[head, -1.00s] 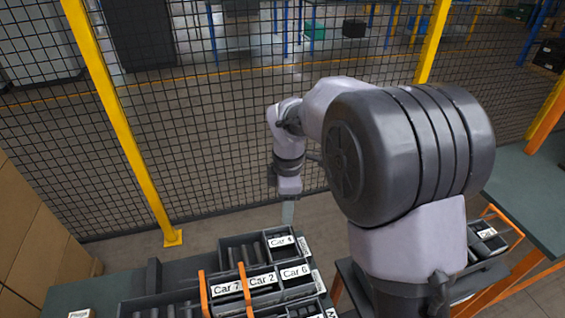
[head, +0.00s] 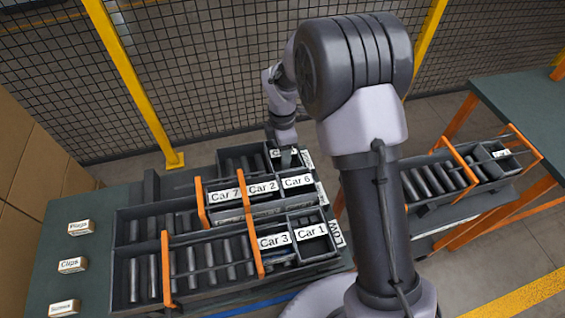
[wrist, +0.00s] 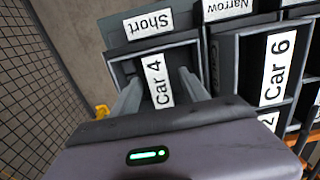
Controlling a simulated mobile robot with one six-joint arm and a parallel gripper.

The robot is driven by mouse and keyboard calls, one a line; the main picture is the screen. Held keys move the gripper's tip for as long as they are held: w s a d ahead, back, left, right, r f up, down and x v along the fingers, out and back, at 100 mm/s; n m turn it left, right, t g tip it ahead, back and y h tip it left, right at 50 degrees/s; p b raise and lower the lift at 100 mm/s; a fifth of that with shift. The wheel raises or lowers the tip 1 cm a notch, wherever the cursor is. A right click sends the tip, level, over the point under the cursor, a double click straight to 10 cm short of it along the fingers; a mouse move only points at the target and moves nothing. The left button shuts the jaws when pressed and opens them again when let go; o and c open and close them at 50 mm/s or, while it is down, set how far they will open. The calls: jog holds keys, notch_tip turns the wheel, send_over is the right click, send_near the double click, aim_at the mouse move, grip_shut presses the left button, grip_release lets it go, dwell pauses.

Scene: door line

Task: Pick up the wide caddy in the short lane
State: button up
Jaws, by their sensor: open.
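The short lane is marked by a "Short" sign (wrist: 150,24) in the wrist view. At its end stands a dark open-topped caddy with a white "Car 4" label (wrist: 155,82). It is the only labelled caddy I see in that lane; its full width is partly hidden. My gripper (wrist: 161,88) is open over this caddy, one finger at each side of the label. I cannot tell whether the fingers touch its walls. In the head view my gripper (head: 286,156) covers much of the Car 4 caddy at the top lane.
Beside it, the "Narrow" lane holds Car 6 (head: 297,182), Car 2 (head: 262,188) and Car 7 (head: 224,195). The front lane holds Car 3 (head: 273,241) and Car 1 (head: 312,233). Orange bars (head: 200,203) cross the lanes. A mesh fence (head: 215,85) stands behind.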

grip_shut()
dwell(0.4)
notch_tip(320, 180, up, 15)
jog(key=p, duration=1)
